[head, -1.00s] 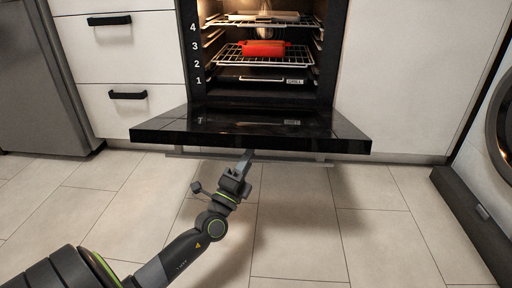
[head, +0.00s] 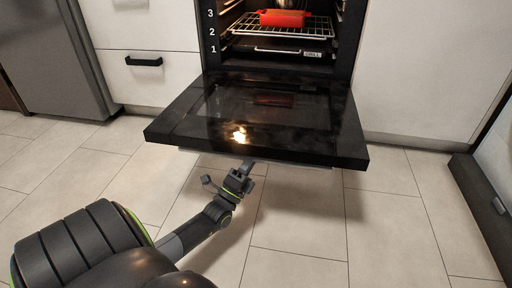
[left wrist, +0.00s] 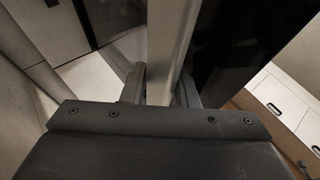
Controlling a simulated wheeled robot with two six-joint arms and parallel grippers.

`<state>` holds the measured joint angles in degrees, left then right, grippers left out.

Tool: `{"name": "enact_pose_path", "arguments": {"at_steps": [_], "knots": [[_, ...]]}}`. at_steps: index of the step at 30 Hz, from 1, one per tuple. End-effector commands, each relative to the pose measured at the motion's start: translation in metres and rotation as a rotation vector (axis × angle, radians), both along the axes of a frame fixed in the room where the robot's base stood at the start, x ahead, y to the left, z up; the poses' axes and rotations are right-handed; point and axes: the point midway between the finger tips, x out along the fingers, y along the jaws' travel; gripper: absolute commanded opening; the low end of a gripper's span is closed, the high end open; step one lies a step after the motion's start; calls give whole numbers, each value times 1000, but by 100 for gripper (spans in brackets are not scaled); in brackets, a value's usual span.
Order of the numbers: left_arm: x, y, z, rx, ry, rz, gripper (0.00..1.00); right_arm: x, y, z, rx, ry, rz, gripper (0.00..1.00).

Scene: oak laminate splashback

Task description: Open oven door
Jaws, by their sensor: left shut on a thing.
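The oven door (head: 255,115) is swung down and lies about flat, with its dark inner face up. The lit oven cavity (head: 278,50) behind it shows racks and a red dish (head: 284,18). My left gripper (head: 245,168) is at the door's front edge, below it. In the left wrist view the two fingers (left wrist: 160,88) are on either side of a pale metal bar, the door handle (left wrist: 170,45), and are shut on it. In the head view the door mostly hides the handle. My right gripper is not in view.
White drawers with black handles (head: 144,61) and a grey fridge (head: 62,55) stand to the left. A white cabinet panel (head: 425,65) is right of the oven. A dark-based appliance (head: 480,195) is at the far right. The tiled floor (head: 300,235) before the door is clear.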

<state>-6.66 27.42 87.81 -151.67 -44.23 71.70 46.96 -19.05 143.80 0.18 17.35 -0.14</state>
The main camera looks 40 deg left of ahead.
Motion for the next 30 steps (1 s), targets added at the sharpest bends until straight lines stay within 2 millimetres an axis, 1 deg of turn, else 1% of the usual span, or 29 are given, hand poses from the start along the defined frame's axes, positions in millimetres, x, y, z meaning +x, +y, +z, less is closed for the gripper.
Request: {"name": "enact_pose_path", "arguments": {"at_steps": [15, 16, 20, 21, 30], "knots": [[1, 3, -1, 2, -5, 2, 0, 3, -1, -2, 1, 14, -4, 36], [1, 3, -1, 2, -6, 3, 31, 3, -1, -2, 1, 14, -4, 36], [1, 2, -1, 2, -5, 2, 48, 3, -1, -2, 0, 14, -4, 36], [1, 2, -1, 2, -6, 1, 51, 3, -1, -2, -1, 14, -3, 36], [0, 1, 0, 3, -10, 0, 51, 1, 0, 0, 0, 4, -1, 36]]}}
